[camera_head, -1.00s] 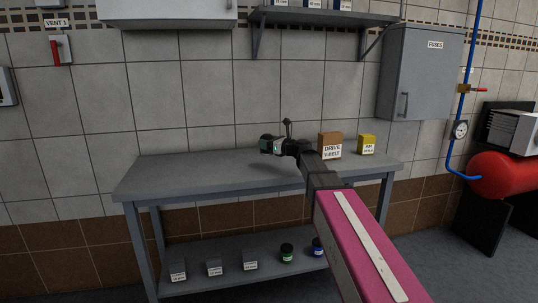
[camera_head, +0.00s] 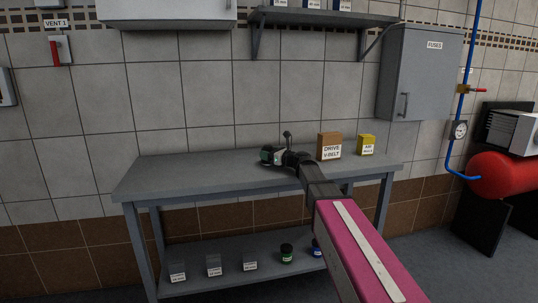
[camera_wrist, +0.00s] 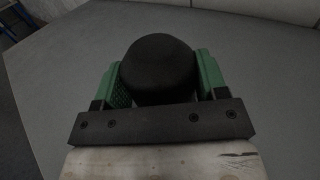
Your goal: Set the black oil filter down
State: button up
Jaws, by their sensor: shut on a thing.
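In the wrist view the black oil filter (camera_wrist: 158,68) sits between the two green-padded fingers of my gripper (camera_wrist: 160,82), which is shut on it. The pads press on its left and right sides.
A brown drive V-belt box (camera_head: 330,146) and a yellow box (camera_head: 366,145) stand on the bench to the right. The bench's left part is clear. Small boxes and jars (camera_head: 286,253) stand on the lower shelf (camera_head: 225,275). A grey fuse cabinet (camera_head: 422,72) hangs at right.

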jog(key=o, duration=1.1)
jog(key=shift+f, duration=0.1)
jog(key=v, duration=1.2)
